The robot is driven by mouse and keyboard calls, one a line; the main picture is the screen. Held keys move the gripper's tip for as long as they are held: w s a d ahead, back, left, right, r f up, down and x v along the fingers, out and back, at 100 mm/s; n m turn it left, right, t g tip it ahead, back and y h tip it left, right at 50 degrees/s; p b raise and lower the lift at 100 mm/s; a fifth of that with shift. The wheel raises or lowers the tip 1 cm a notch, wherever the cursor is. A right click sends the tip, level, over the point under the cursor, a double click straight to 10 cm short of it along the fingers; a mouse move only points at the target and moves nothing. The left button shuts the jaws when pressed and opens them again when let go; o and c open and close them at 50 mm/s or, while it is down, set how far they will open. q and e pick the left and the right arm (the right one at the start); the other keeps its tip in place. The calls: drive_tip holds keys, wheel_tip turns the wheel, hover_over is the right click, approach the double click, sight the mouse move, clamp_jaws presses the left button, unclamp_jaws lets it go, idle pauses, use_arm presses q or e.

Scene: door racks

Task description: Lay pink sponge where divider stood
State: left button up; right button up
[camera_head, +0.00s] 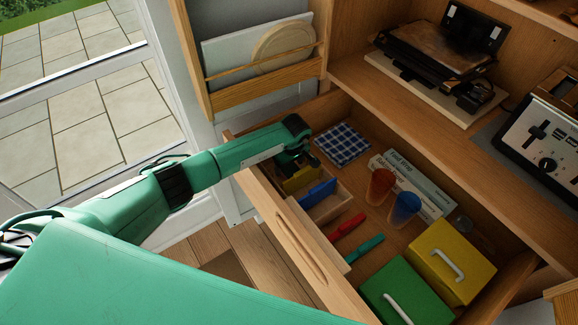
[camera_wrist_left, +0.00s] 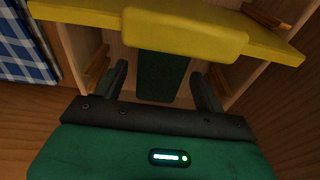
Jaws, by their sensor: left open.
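A small wooden box (camera_head: 334,207) sits in the open drawer, with an upright yellow divider (camera_head: 302,179) and an upright blue divider (camera_head: 318,193) in it. My left gripper (camera_head: 297,163) is over the box's far end, close beside the yellow divider. In the left wrist view the yellow divider (camera_wrist_left: 185,35) crosses just beyond the open fingers of the left gripper (camera_wrist_left: 163,85), which do not hold it. A dark green block-like shape (camera_wrist_left: 163,76) shows between the fingers; I cannot tell what it is. I see no pink sponge in either view. My right gripper is not in view.
A door rack (camera_head: 265,90) stands behind the arm.

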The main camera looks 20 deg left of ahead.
sight(292, 171)
use_arm(q)
wheel_tip(292, 171, up, 11)
drive_tip(key=s+d+b, duration=0.1)
drive_tip(key=b, duration=0.1)
drive_tip(key=shift+d+f, duration=0.15)
idle(0.3)
